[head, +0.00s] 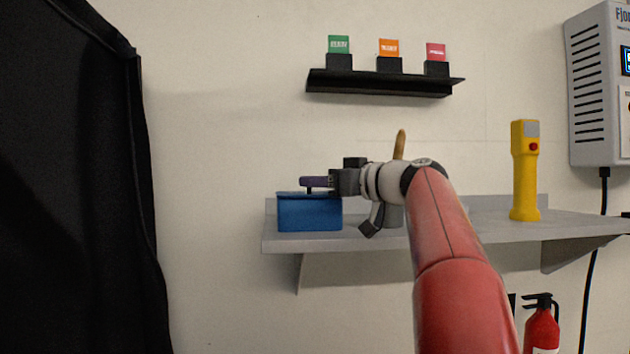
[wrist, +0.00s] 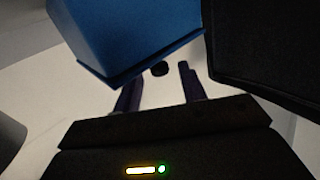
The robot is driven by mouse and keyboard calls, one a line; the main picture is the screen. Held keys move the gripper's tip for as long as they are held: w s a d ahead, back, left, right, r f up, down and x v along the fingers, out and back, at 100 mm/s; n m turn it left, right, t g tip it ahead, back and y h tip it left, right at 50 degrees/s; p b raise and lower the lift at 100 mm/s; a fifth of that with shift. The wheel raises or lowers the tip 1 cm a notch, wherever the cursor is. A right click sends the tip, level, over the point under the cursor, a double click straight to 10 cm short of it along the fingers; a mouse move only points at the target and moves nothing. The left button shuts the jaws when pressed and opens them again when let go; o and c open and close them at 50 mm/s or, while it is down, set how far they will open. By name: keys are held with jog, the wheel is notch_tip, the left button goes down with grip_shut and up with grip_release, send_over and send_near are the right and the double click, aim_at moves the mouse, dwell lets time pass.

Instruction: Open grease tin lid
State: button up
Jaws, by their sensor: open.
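The blue grease tin (head: 309,214) stands upright at the left end of the grey shelf, and its lid (head: 296,195) looks closed in the head view. My gripper (head: 304,182) reaches in from the right, with its purple fingers level just above the lid. In the wrist view the tin (wrist: 130,35) fills the upper left. The fingers (wrist: 158,82) are apart there, with nothing held between them. A small dark knob (wrist: 159,69) shows beyond the gap between the fingertips, close to the tin's edge. I cannot tell whether the fingers touch anything.
On the grey shelf (head: 350,240), a wooden handle (head: 400,143) rises behind my arm, and a yellow handheld device (head: 525,170) stands right. A black rack (head: 385,84) with three coloured cards hangs above. A black-covered cart (head: 75,180) stands at left; a fire extinguisher (head: 541,325) is below.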

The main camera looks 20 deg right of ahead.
jog(key=shift+w+a, duration=0.35)
jog(key=shift+w, duration=0.25)
grip_shut()
jog(key=shift+r, duration=0.1)
